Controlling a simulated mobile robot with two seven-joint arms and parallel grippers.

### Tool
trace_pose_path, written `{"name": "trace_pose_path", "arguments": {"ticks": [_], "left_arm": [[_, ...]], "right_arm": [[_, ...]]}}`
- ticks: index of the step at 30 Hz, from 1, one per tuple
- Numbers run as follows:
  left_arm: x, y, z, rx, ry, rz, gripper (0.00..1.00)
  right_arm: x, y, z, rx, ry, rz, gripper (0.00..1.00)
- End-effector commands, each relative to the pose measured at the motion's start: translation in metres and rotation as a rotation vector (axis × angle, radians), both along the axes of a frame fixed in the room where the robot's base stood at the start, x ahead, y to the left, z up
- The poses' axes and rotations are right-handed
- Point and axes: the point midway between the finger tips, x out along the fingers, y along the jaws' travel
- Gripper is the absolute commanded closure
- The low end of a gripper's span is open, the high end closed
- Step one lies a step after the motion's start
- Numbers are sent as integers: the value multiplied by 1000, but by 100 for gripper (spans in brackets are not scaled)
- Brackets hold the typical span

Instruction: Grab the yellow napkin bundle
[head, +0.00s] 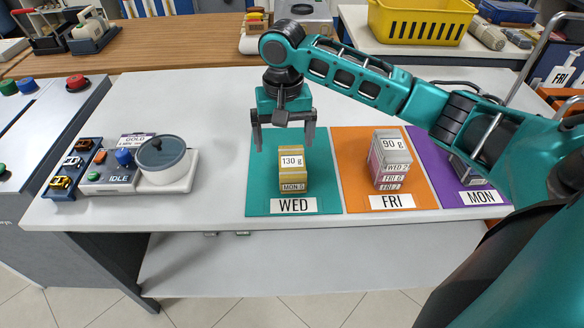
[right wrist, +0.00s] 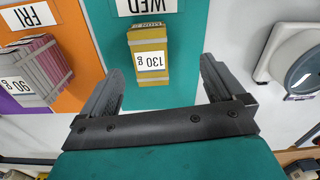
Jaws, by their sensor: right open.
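The yellow napkin bundle (head: 293,172), labelled "130 g" and "MON 6", stands on the teal WED mat (head: 263,185). It also shows in the right wrist view (right wrist: 149,73), ahead of the open fingers and between their lines. My right gripper (head: 284,132) is open and empty, pointing down above and behind the bundle in the head view. In the right wrist view the gripper (right wrist: 162,80) has its two fingers wide apart, and no contact with the bundle shows. My left gripper is not in view.
A pink and grey bundle stack (head: 390,160) stands on the orange FRI mat (head: 350,165). Another bundle on the purple MON mat (head: 432,160) is partly hidden by my right arm. A scale with a lidded pot (head: 163,155) stands left. The table between is clear.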

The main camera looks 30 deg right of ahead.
Motion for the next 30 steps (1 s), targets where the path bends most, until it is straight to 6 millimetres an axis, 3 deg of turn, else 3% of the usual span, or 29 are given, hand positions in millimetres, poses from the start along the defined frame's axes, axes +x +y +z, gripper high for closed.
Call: {"name": "trace_pose_path", "arguments": {"ticks": [3,7,16,25,30], "left_arm": [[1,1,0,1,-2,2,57],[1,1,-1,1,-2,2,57],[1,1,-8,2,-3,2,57],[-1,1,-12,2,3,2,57],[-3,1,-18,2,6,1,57]], "right_arm": [[7,-16,16,-6,9,-79,4],[9,-21,14,-6,17,-108,4],[9,-21,-40,-5,16,-106,4],[11,-23,-65,-6,15,-105,4],[17,-32,-91,-6,15,-106,4]]}}
